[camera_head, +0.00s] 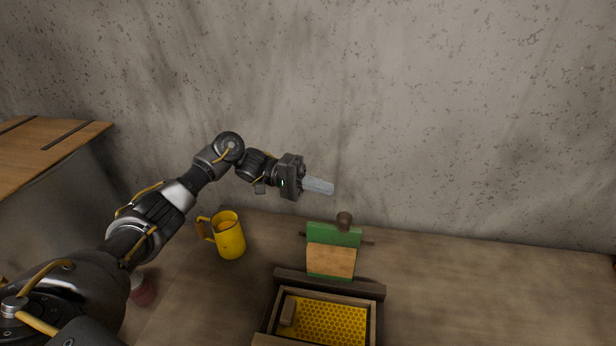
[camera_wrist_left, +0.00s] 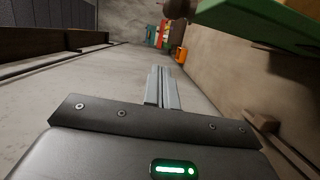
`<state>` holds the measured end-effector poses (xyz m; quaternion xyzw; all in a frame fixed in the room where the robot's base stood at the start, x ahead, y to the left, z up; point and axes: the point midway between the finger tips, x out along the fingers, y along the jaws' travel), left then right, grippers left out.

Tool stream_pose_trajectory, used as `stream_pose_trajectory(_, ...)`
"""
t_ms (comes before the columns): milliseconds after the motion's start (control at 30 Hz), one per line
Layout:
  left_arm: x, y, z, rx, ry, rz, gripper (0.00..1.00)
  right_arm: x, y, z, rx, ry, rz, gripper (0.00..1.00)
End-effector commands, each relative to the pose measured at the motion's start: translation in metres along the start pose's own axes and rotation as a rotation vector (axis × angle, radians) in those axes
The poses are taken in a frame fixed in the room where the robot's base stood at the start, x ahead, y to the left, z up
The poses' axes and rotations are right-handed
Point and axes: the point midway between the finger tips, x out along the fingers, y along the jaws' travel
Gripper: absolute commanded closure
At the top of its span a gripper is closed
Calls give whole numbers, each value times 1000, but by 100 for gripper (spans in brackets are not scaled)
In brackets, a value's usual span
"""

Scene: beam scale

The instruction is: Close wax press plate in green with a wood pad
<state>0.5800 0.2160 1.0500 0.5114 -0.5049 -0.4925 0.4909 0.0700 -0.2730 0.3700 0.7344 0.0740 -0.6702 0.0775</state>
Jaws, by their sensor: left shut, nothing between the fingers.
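The green press plate (camera_head: 345,236) with a wood pad (camera_head: 331,260) stands raised, hinged at the back of the wooden press box, with a dark round knob (camera_head: 344,219) at its top. The press base (camera_head: 372,322) is open and shows a yellow honeycomb sheet (camera_head: 330,322) inside. My left gripper (camera_head: 320,186) is shut and empty, above and behind the raised plate, near the wall. In the left wrist view its fingers (camera_wrist_left: 162,88) are together, and the green plate (camera_wrist_left: 262,22) shows at the upper right. My right gripper is not in view.
A yellow mug (camera_head: 229,236) stands on the table left of the press. A small wooden block (camera_head: 288,311) lies in the press box's left side. A concrete wall (camera_head: 430,110) rises behind the table. The table right of the press (camera_head: 480,290) is clear.

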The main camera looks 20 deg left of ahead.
Motion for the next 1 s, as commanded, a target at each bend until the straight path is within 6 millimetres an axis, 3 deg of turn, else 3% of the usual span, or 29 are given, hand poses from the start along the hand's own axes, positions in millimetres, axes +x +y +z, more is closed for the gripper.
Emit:
stream_pose_trajectory(33, 12, 5, 1, -1, -5, 3, 100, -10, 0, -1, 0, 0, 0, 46)
stream_pose_trajectory(200, 46, 5, 1, -1, -3, 3, 100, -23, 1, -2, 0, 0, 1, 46)
stream_pose_trajectory(533, 50, 2, 36, -1, 0, 0, 100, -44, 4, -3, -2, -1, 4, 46)
stream_pose_trajectory(1000, 51, 0, 39, 1, 0, -1, 100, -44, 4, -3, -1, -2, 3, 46)
